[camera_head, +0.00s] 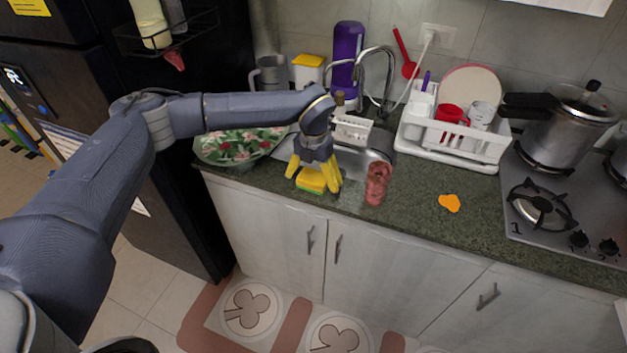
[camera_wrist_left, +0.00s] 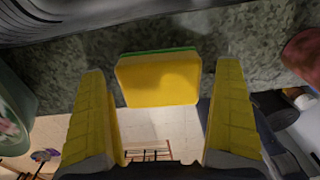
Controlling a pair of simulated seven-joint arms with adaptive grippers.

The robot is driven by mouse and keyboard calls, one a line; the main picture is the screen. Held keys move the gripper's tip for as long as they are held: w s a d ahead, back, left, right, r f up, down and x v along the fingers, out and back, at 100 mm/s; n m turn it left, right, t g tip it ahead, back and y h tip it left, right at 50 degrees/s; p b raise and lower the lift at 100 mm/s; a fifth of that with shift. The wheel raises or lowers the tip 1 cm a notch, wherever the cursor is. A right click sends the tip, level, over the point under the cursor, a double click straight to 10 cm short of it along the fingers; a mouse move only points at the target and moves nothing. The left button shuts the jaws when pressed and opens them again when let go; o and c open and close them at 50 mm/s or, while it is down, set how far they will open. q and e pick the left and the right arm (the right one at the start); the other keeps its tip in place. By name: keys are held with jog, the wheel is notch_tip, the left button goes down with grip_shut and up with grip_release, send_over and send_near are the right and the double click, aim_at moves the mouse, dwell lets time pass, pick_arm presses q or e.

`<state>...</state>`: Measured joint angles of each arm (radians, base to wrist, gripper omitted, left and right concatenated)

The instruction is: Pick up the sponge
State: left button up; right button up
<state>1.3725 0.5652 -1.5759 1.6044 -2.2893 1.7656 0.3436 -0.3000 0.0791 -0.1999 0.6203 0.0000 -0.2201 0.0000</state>
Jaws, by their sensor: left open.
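A yellow sponge with a green layer (camera_head: 311,180) lies on the dark green counter near its front edge, in front of the sink. It also shows in the left wrist view (camera_wrist_left: 158,80), between and ahead of the fingers. My left gripper (camera_head: 314,183) has yellow fingers and is over the sponge, one finger on each side in the picture. In the wrist view its fingers (camera_wrist_left: 165,130) are wide apart, with visible gaps to the sponge. The gripper is open and holds nothing. My right gripper is not seen.
A leaf-patterned bowl (camera_head: 235,146) stands left of the sponge and a reddish-brown item (camera_head: 377,183) lies to its right. The sink (camera_head: 352,165), faucet and white dish rack (camera_head: 450,150) are behind. The counter around an orange piece (camera_head: 449,203) is clear.

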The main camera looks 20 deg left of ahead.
pick_arm(q)
jog(key=c, duration=0.9)
jog(key=shift+r, duration=0.1)
